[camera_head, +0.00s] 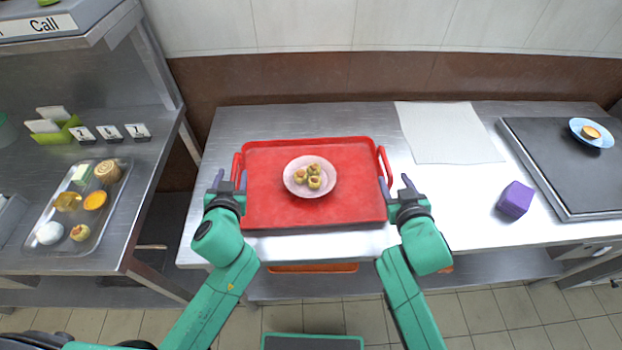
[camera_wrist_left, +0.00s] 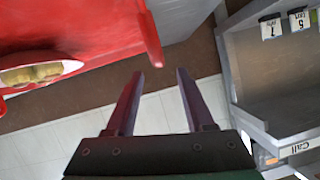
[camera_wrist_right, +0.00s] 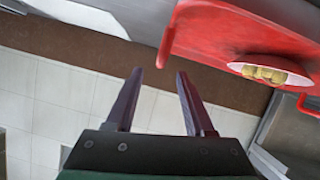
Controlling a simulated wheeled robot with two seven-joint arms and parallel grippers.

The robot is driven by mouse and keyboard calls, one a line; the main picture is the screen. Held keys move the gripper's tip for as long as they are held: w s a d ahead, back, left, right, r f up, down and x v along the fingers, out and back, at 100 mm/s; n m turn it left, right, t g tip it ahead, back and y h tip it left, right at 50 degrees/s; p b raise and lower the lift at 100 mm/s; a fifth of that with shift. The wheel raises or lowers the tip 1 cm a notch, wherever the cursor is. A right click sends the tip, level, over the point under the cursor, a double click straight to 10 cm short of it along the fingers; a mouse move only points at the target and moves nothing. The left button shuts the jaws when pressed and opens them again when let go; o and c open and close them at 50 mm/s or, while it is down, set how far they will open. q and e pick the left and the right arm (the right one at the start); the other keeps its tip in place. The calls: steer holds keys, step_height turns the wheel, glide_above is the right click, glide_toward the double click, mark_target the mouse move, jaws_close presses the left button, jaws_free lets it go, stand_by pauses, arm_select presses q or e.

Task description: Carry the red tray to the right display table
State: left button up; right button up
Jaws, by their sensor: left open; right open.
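The red tray (camera_head: 270,208) lies flat on the steel table (camera_head: 225,130), with a raised handle on its left and right sides. A pink plate (camera_head: 292,187) with several small dumplings (camera_head: 314,182) stands on the tray. My left gripper (camera_head: 229,180) is open and empty close to the tray's left handle (camera_head: 237,166). My right gripper (camera_head: 396,186) is open and empty close to the right handle (camera_head: 385,165). In the left wrist view the handle (camera_wrist_left: 152,45) is just beyond the fingers; in the right wrist view the handle (camera_wrist_right: 165,42) is likewise just beyond them.
Right of the tray are a white sheet (camera_head: 447,133), a purple block (camera_head: 515,200) and a dark board (camera_head: 560,165) with a blue plate (camera_head: 591,133). At left, a shelf unit holds a metal tray (camera_head: 85,240) with food and several number cards (camera_head: 110,132). A brown-and-white wall stands behind.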

mark_target(234, 166)
arm_select(q)
steer(key=x, duration=0.7)
arm_select(e)
steer(key=x, duration=0.7)
arm_select(q)
jaws_close()
arm_select(e)
jaws_close()
arm_select(q)
steer(key=shift+r, duration=0.1)
arm_select(e)
steer(key=shift+r, duration=0.1)
